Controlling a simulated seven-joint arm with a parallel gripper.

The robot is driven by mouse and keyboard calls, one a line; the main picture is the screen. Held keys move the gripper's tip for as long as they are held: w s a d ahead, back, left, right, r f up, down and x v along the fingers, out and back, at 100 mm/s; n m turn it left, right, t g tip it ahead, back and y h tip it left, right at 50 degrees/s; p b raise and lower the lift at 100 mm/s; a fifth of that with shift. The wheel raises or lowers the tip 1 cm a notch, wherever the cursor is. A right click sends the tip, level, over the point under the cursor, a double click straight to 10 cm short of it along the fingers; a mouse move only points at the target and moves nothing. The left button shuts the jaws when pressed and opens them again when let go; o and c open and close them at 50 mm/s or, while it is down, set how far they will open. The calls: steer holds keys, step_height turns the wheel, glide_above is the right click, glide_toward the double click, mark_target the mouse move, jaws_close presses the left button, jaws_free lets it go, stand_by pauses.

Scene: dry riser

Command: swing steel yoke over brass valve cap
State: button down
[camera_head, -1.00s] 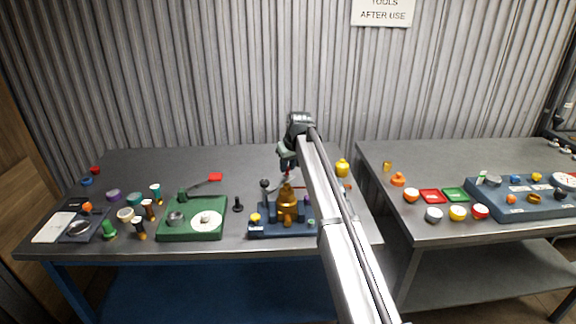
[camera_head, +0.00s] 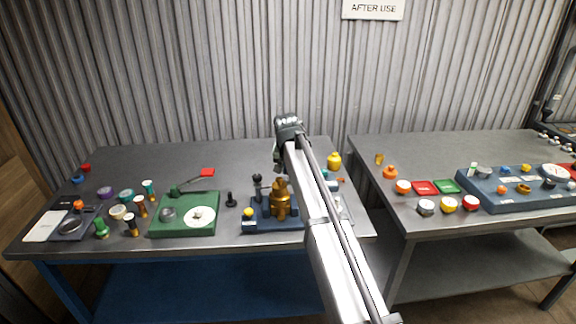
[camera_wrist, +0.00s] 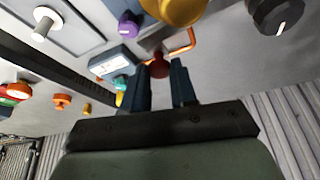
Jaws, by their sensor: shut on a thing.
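The brass valve cap (camera_head: 280,202) stands upright on a dark blue base (camera_head: 258,226) on the left bench. Its gold edge shows at the top of the wrist view (camera_wrist: 176,8). My gripper (camera_wrist: 163,78) has its two dark fingers around a dark red knob (camera_wrist: 160,65), which appears to be the end of the steel yoke. The yoke's bar is mostly hidden, so I cannot tell its position over the cap. In the head view my gripper is behind the cap, its fingers largely hidden by my wrist and arm.
A dark ball-topped post (camera_head: 257,186) stands left of the cap on the base. An orange bent rod (camera_wrist: 186,44) is close to the fingers. A yellow pot (camera_head: 334,161) stands behind right.

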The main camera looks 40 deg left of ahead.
steer(key=shift+s+d+m+h, duration=0.3)
steer(key=shift+s+d+m, duration=0.3)
steer(key=shift+m, duration=0.2)
steer(key=c, duration=0.9)
jaws_free()
steer(key=shift+r, duration=0.1)
steer(key=v, duration=1.3)
steer(key=shift+s+r, duration=0.25)
steer(key=shift+s, duration=0.05)
steer(key=shift+d, duration=0.1)
